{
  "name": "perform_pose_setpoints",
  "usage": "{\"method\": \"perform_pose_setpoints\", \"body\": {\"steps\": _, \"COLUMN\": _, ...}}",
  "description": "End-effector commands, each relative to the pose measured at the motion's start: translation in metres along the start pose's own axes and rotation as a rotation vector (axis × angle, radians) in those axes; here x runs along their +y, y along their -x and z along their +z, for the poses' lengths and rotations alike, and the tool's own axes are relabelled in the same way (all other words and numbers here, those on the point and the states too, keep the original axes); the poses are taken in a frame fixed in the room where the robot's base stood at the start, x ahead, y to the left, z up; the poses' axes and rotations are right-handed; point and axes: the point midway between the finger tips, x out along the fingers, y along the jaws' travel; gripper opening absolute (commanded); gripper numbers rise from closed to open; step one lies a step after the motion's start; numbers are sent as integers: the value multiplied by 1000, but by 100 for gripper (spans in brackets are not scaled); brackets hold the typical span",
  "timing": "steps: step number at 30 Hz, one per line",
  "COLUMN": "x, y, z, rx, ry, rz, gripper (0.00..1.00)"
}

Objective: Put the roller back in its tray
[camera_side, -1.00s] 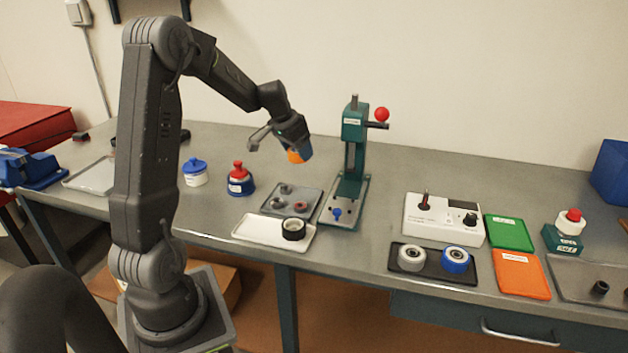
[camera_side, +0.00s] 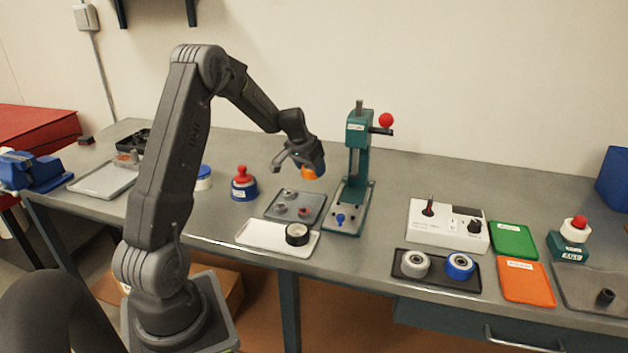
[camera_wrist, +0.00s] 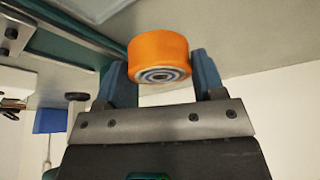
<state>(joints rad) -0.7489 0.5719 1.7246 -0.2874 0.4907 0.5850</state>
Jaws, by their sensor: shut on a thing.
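My gripper (camera_wrist: 162,80) is shut on the orange roller (camera_wrist: 157,52), with one blue finger on each side of it. The roller's round bearing face shows in the wrist view. In the side view the orange roller (camera_side: 309,173) is partly hidden by my gripper (camera_side: 312,168). It is held above the bench, left of the green press and above the back of a grey parts tray. A black tray (camera_side: 437,281) at the front right holds a grey roller (camera_side: 415,263) and a blue roller (camera_side: 460,265). A white tray (camera_side: 262,235) holds a black ring (camera_side: 297,234).
The green press (camera_side: 355,150) with a red knob stands close to the right of my gripper. The grey tray (camera_side: 273,212) below holds several small parts. A white control box (camera_side: 445,225), green pad (camera_side: 514,239) and orange pad (camera_side: 524,279) are at right.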

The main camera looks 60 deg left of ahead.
Motion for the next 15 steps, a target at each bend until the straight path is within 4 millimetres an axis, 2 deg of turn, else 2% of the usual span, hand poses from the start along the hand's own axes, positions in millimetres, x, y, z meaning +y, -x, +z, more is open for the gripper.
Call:
{"method": "perform_pose_setpoints", "body": {"steps": 6, "x": 8, "y": -12, "z": -3, "rx": 0, "ry": 1, "rz": 0, "gripper": 39}}
{"method": "perform_pose_setpoints", "body": {"steps": 15, "x": 8, "y": -45, "z": 11, "rx": -1, "ry": 0, "rz": 0, "gripper": 39}}
